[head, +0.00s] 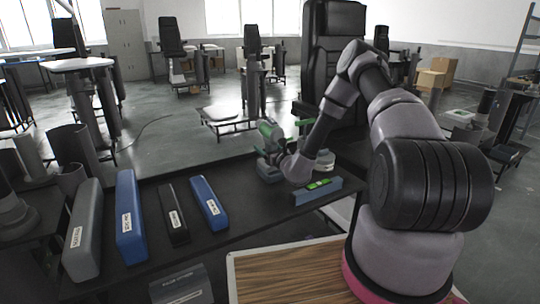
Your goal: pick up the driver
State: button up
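The driver (270,134), a green and grey power tool, stands upright near the far edge of the dark table. Its lower part is partly covered by my arm. My wrist (298,166) is bent down just to the right of the driver, very close to it in the picture. The fingers of my gripper are hidden behind or too small beside the wrist, so I cannot tell whether they touch the driver or how far they are apart.
A blue-grey bar with bright green marks (317,191) lies just in front of my wrist. Several long labelled cases, such as a blue one (130,217), lie on the table's left. A wood-topped surface (290,276) is nearest. The table's middle is clear.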

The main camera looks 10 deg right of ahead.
grip_shut()
dwell(1.2)
